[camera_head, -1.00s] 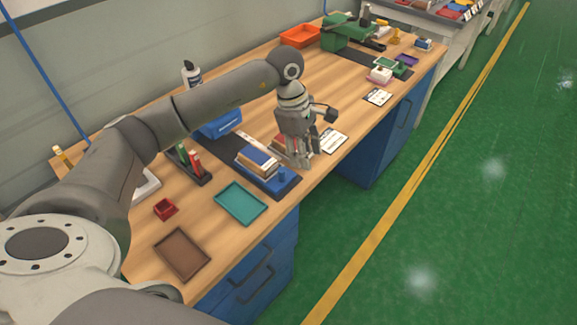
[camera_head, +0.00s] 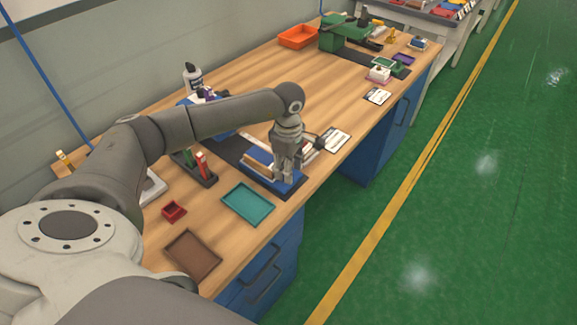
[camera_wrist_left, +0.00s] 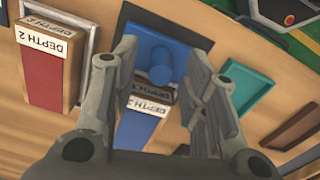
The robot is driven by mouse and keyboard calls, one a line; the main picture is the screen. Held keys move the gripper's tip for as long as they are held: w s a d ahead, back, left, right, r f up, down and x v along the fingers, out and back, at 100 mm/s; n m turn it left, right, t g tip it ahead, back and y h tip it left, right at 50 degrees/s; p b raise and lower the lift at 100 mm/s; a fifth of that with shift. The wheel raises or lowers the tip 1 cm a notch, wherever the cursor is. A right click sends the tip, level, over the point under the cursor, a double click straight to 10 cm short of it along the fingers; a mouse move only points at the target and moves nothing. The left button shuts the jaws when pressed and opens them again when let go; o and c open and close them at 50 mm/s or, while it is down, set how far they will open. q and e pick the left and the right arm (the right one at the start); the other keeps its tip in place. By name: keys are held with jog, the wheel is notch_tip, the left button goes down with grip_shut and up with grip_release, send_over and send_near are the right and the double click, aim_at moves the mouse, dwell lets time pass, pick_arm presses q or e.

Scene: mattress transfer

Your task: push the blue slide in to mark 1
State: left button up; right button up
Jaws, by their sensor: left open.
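The blue slide (camera_head: 293,186) lies at the front of a dark base near the bench's front edge. In the left wrist view, the slide's flat blue plate (camera_wrist_left: 187,55) carries a round blue knob (camera_wrist_left: 160,73). My left gripper (camera_head: 283,181) points down over the slide and partly hides it. Its open fingers (camera_wrist_left: 162,60) appear on either side of the knob, and I cannot tell whether they touch it. A block labelled "DEPTH 3" (camera_wrist_left: 143,115) sits beside the slide. No mark 1 is legible. My right gripper is out of view.
A block labelled "DEPTH 2" (camera_wrist_left: 52,72) stands to one side. A teal tray (camera_head: 248,204), brown tray (camera_head: 192,255) and small red box (camera_head: 174,211) lie nearby. A white card (camera_head: 335,139) lies on the far side. The bench's front edge is close.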

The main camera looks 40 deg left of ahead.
pick_arm(q)
jog(key=shift+f, duration=0.3)
jog(key=c, duration=0.9)
grip_shut()
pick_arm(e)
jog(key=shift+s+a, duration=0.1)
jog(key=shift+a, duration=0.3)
